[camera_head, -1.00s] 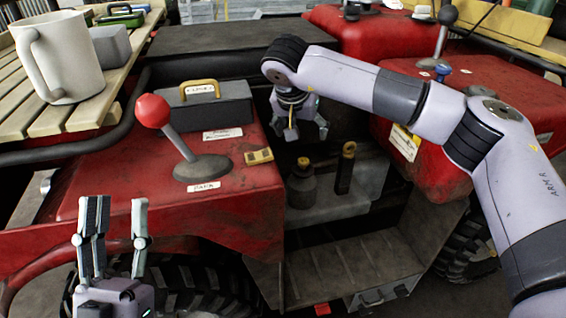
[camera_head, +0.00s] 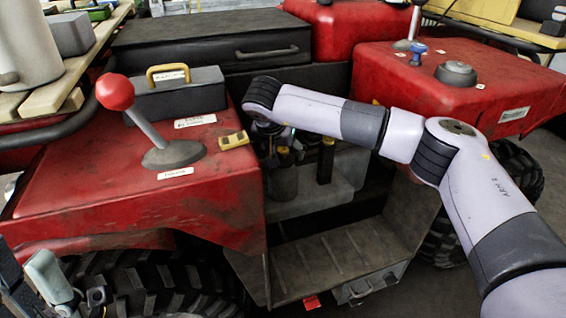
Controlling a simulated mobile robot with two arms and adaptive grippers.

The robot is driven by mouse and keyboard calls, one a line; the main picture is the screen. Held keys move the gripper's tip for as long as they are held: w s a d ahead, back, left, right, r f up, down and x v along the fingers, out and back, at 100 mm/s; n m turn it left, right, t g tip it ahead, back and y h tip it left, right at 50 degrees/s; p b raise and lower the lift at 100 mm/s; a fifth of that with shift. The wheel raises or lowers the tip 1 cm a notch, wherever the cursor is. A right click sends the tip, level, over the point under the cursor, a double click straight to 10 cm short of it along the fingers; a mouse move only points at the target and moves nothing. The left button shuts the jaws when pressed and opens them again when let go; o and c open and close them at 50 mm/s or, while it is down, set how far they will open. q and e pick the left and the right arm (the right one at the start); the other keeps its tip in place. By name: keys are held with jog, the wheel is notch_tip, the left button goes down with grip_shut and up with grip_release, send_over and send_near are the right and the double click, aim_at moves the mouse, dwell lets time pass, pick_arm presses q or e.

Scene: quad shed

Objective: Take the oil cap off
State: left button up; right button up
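No label marks the oil cap. In the engine recess, a wide dark grey cylinder (camera_head: 284,184) stands with a narrow neck and a yellow-marked top. To its right is a slim black cylinder with a yellow top (camera_head: 327,142). My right gripper (camera_head: 275,143) points down at the top of the wide cylinder. The wrist and shadow hide most of its fingers, so I cannot tell whether they touch it. My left gripper (camera_head: 38,284) is at the bottom left corner, partly cut off, its fingers apart and empty, away from the recess.
A red lever (camera_head: 115,92), a grey box with a yellow handle (camera_head: 178,92) and a small yellow block (camera_head: 233,140) are on the left red fender. A blue knob (camera_head: 418,48) and a round dark knob (camera_head: 456,73) are on the right one. A footwell (camera_head: 330,262) lies below.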

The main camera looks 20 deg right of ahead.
aim_at(282, 154)
jog(key=b+x, duration=0.1)
jog(key=x, duration=0.2)
jog(key=shift+w+f, duration=0.1)
jog(key=shift+f, duration=0.2)
jog(key=c, duration=1.2)
jog(key=shift+o, duration=0.2)
jog(key=shift+r, duration=0.1)
